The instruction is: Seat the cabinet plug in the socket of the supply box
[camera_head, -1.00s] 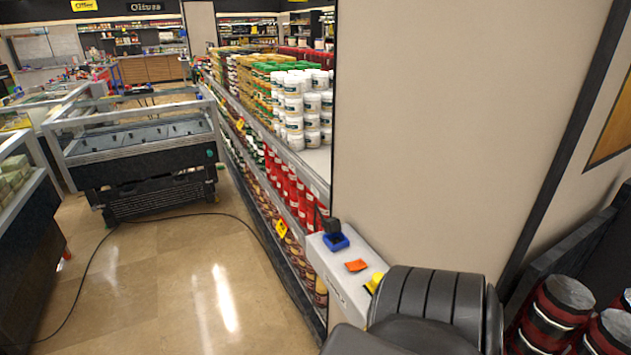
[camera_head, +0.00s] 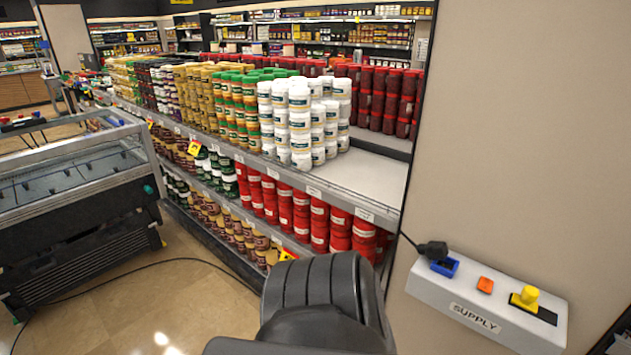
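The white supply box (camera_head: 487,305), marked SUPPLY, stands against the beige wall at the lower right. Its top carries a blue socket (camera_head: 446,268) at the left end, an orange-red switch (camera_head: 485,285) and a yellow knob (camera_head: 528,295) on a black and yellow plate. A black plug (camera_head: 433,250) is at the back left edge of the blue socket, with its cable leading up and left. I cannot tell whether it is in the socket or only against it. The freezer cabinet (camera_head: 80,190) stands at the left. Neither gripper shows.
A dark ribbed part of my own body fills the bottom middle, left of the supply box. Stocked shelves (camera_head: 345,183) run from the box to the back left. A black cable (camera_head: 150,265) lies across the open tiled floor between the cabinet and shelves.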

